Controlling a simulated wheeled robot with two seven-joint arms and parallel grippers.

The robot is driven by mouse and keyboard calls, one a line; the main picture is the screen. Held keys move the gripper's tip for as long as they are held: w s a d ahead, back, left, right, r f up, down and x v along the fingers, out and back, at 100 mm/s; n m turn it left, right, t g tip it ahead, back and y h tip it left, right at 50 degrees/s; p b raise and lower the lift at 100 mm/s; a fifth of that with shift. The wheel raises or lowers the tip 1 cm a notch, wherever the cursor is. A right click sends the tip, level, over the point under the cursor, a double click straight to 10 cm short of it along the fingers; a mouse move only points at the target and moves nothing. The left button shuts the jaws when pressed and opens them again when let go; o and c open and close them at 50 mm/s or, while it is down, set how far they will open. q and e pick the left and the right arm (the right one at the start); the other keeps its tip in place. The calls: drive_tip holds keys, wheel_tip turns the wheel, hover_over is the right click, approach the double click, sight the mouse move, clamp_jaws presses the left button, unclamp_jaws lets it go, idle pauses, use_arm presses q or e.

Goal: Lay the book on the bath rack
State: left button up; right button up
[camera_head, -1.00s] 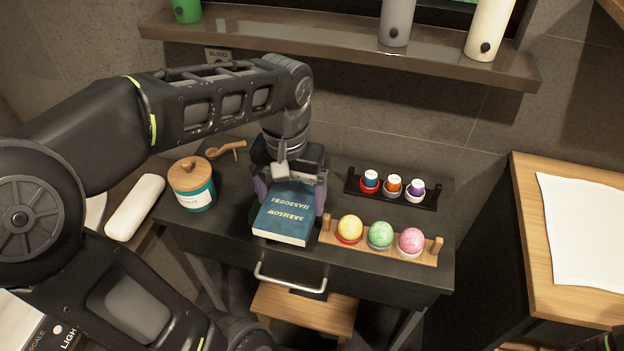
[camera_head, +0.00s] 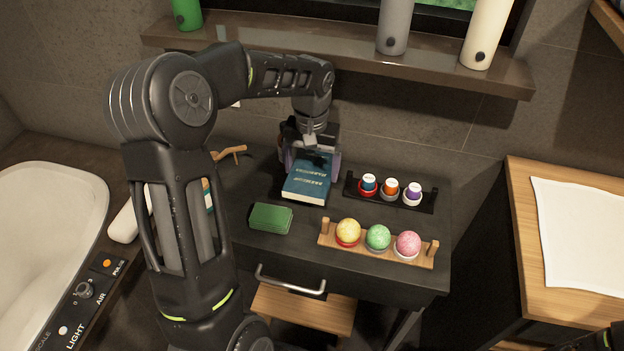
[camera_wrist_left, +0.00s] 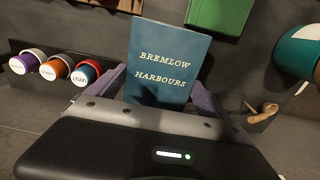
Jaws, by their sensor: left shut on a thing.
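The blue book (camera_head: 307,184), titled Bremlow Harbours, is over the back middle of the dark vanity table. My left gripper (camera_head: 311,160) is shut on it, with a finger at each side of the book. In the left wrist view the book (camera_wrist_left: 168,58) stands out between the purple fingers, its title facing the camera. I cannot tell whether it touches the table. No bath rack can be made out; the white tub (camera_head: 45,225) shows at the far left, partly cut off.
A green block (camera_head: 270,218) lies on the table front left of the book. A wooden holder (camera_head: 375,252) with three bath balls and a black rack (camera_head: 425,205) with three small pots stand right. My left arm mostly hides the jar (camera_head: 208,195). A shelf (camera_head: 340,55) overhangs behind.

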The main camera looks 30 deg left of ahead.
sight(312, 180)
use_arm(q)
drive_tip(key=shift+f, duration=0.15)
wheel_tip(312, 180, down, 4)
drive_tip(key=shift+f, duration=0.1)
drive_tip(key=shift+w+f, duration=0.2)
drive_tip(key=shift+f, duration=0.1)
drive_tip(key=shift+f, duration=0.1)
drive_tip(key=shift+f, duration=0.15)
drive_tip(key=o, duration=1.2)
drive_tip(key=shift+o, duration=0.2)
drive_tip(key=shift+r, duration=0.2)
